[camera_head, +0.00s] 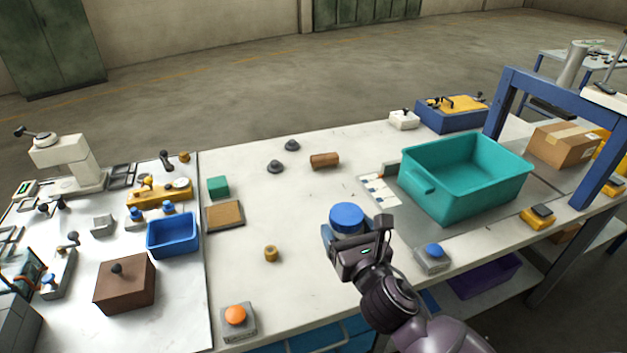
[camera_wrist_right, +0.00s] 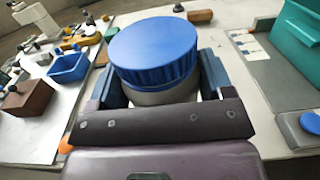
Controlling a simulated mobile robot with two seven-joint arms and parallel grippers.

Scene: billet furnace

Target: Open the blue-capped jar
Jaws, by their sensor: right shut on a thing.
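The blue-capped jar stands on the white bench right of its middle; its ribbed blue cap (camera_head: 346,217) is on top. In the right wrist view the blue cap (camera_wrist_right: 153,52) sits above a pale grey jar body (camera_wrist_right: 160,94). My right gripper (camera_head: 355,240) is at the near side of the jar. Its two fingers lie on either side of the jar just below the cap, shut on the jar body. Much of the body is hidden by the gripper and cap in the head view. My left gripper is not in view.
A teal bin (camera_head: 465,178) stands right of the jar. A grey box with a blue button (camera_head: 432,257) is near the front edge. A brass nut-like piece (camera_head: 271,254) and an orange-button box (camera_head: 238,320) lie to the left. The bench between is mostly clear.

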